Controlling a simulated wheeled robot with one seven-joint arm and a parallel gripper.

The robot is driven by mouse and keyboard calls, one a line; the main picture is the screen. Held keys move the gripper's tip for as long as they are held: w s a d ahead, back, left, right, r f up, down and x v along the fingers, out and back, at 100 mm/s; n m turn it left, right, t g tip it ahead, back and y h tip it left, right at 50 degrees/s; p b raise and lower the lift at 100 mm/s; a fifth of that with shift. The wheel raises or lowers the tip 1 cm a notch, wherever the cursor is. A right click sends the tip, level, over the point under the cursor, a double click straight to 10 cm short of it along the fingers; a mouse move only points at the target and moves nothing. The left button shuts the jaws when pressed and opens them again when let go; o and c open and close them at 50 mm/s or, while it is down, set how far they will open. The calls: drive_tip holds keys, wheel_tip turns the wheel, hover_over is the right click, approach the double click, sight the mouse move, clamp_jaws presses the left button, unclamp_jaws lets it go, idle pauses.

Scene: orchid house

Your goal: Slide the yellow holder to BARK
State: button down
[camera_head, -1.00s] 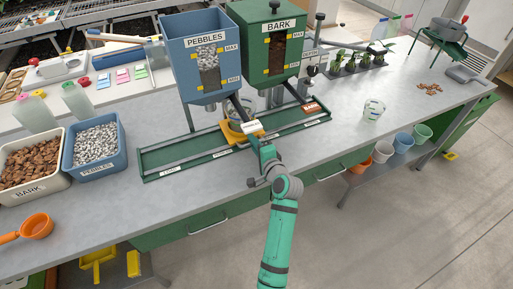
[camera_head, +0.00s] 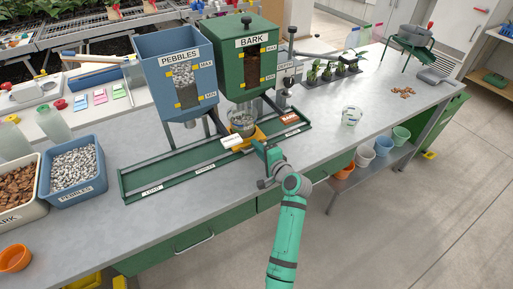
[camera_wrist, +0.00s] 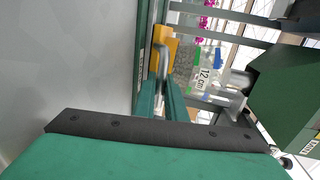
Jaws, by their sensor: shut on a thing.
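The yellow holder (camera_head: 258,134) sits on the green slide rail (camera_head: 150,178), below and slightly in front of the green BARK hopper (camera_head: 250,62). A clear pot (camera_head: 242,123) stands in it under the hopper; its "12 cm" label shows in the wrist view (camera_wrist: 204,74). My gripper (camera_head: 262,152) is at the holder's front side, shut on its handle. In the wrist view, the fingers (camera_wrist: 160,97) close around a grey bar handle (camera_wrist: 163,60) in front of the yellow holder (camera_wrist: 160,42). The rail's BARK label (camera_head: 292,133) lies just right of the holder.
The blue PEBBLES hopper (camera_head: 175,72) stands left of the BARK hopper. A clear cup (camera_head: 351,115) stands on the bench to the right. Tubs of bark (camera_head: 22,212) and pebbles (camera_head: 73,190) stand at left.

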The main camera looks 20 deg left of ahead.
drive_tip(key=c, duration=1.8)
unclamp_jaws()
drive_tip(key=v, duration=1)
drive_tip(key=shift+s+d, duration=0.25)
drive_tip(key=shift+s, duration=0.05)
